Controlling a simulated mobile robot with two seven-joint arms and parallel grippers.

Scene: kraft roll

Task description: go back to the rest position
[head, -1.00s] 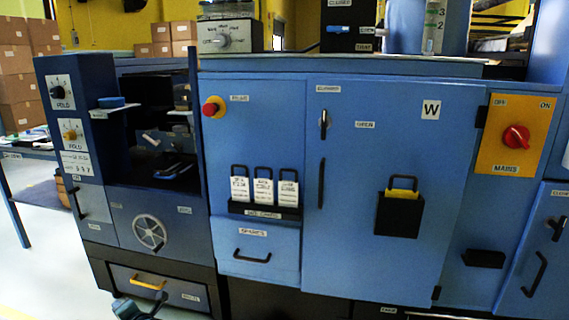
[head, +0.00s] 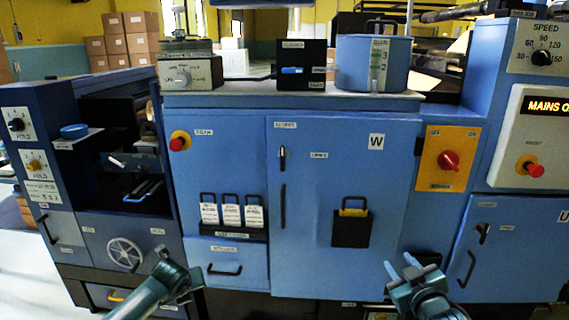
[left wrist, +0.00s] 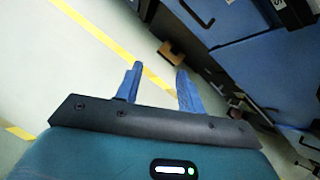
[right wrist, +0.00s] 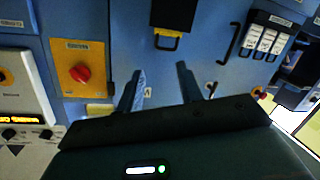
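My right gripper (head: 402,266) shows in the head view at the lower right of centre, in front of the lower part of the blue cabinet. Its two fingers are apart with nothing between them, as the right wrist view (right wrist: 162,82) also shows. My left gripper (head: 178,270) shows at the lower left in the head view, in front of the cabinet's lower left part. In the left wrist view (left wrist: 157,85) its fingers are apart and empty, with the pale floor behind them.
The blue cabinet (head: 310,220) spans the view, with a red mains knob (head: 449,161), a handwheel (head: 124,254) and a black pocket (head: 352,230). A blue pot (head: 360,70) stands on top. Pale floor (left wrist: 60,70) with a yellow line lies open below the left gripper.

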